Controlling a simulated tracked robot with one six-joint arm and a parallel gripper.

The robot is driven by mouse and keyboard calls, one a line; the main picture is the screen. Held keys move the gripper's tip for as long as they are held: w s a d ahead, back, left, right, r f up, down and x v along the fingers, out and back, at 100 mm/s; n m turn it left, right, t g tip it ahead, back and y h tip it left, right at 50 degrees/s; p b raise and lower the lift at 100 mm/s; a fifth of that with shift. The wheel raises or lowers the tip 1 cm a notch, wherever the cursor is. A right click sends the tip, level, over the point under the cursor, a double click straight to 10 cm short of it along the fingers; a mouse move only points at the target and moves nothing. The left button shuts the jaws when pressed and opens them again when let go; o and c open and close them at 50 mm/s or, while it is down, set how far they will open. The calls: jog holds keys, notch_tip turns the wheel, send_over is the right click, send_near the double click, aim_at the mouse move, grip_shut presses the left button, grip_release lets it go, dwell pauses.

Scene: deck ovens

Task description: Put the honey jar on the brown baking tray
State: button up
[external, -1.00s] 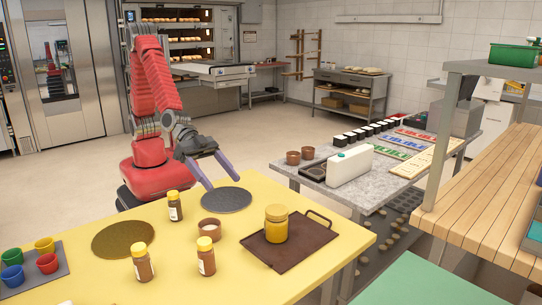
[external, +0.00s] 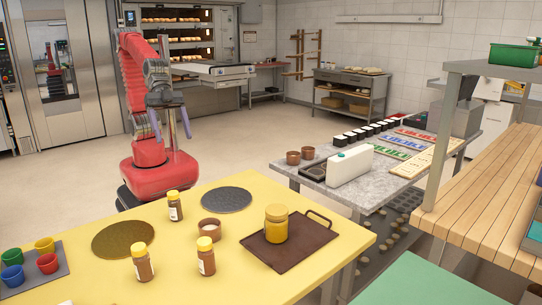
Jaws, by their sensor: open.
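The honey jar (external: 276,223), golden with a yellow lid, stands upright on the brown baking tray (external: 308,247). The tray is a flat dark sheet with a loop handle, lying on the yellow table (external: 206,280). My gripper (external: 173,138) is open and empty, its fingers pointing down. It is behind the far edge of the table, up and to the left of the jar and well apart from it.
Brown jars with yellow lids (external: 142,263) stand left of the tray, near a small bowl (external: 209,228). A dark round mat (external: 226,199) and a golden round mat (external: 122,239) lie flat. Coloured cups (external: 47,262) stand at the left. A grey table (external: 387,188) is behind right.

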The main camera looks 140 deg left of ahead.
jog(key=s+a+g+y, duration=0.1)
jog(key=s+a+g, duration=0.1)
jog(key=s, duration=0.9)
jog(key=shift+s+a+f, duration=0.15)
jog(key=shift+s, duration=0.1)
jog(key=shift+o, duration=0.5)
